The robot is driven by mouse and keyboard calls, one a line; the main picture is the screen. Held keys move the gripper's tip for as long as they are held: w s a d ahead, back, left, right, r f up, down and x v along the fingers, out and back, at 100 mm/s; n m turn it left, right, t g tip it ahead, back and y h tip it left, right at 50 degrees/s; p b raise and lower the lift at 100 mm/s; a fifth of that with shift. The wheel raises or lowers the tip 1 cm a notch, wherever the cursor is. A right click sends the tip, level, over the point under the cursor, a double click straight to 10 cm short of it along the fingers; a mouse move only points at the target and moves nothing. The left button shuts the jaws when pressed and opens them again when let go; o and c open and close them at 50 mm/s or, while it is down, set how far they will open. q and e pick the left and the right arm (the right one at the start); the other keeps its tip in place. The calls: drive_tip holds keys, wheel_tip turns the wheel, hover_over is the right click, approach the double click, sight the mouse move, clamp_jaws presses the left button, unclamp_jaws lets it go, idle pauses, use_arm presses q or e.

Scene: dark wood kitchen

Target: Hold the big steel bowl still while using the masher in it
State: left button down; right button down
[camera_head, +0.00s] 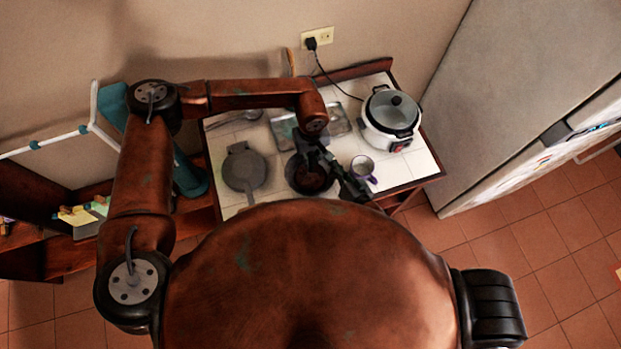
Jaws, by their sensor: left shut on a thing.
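The big steel bowl (311,188) stands on the white-tiled counter, its inside dark. My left arm reaches over from the left, and my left gripper (322,155) points down at the bowl's far right rim. It looks shut on that rim, though its fingertips are small and dark. A dark jointed part to the right of the bowl looks like my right gripper (352,186), coming from behind my body. Its jaws are not clear. I cannot make out the masher.
A white rice cooker (391,112) stands at the right, its cord running to a wall socket (318,38). A mug (363,167) is close to the bowl's right. A grey pan (244,171) lies left. A metal tray (283,130) lies behind. A fridge (520,90) stands right.

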sight(311, 155)
use_arm(q)
drive_tip(key=shift+r, duration=1.65)
drive_tip(key=shift+f, duration=0.35)
drive_tip(key=shift+f, duration=1.05)
drive_tip(key=shift+f, duration=0.15)
drive_tip(key=shift+r, duration=1.55)
drive_tip(key=shift+f, duration=0.55)
drive_tip(key=shift+f, duration=0.7)
drive_tip(key=shift+f, duration=0.3)
